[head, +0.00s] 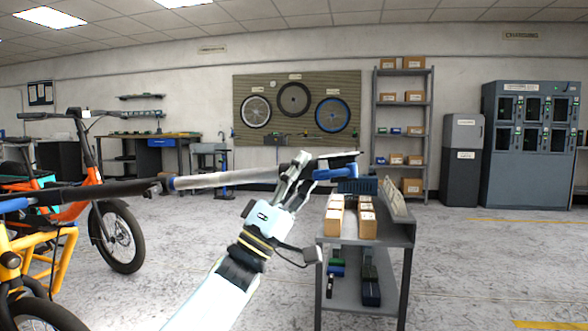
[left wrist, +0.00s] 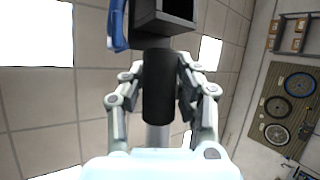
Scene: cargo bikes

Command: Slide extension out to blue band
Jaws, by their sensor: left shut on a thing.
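A long pole runs across the head view from the left edge. Its outer tube (head: 100,189) is black, and a silver inner extension (head: 235,177) comes out of it to the right. My left gripper (head: 297,175) is shut on the right end of the extension. In the left wrist view, the fingers (left wrist: 160,95) close around a black cylinder (left wrist: 158,75). A black box-shaped head (left wrist: 165,15) and a blue part (left wrist: 117,25) sit beyond it. My right gripper is not in view.
A grey cart (head: 335,240) with small cartons stands just right of my left gripper. Orange (head: 75,208) and yellow (head: 50,262) cargo bikes stand at left. A shelf (head: 404,170) and lockers (head: 530,200) are at the back. Floor at right is clear.

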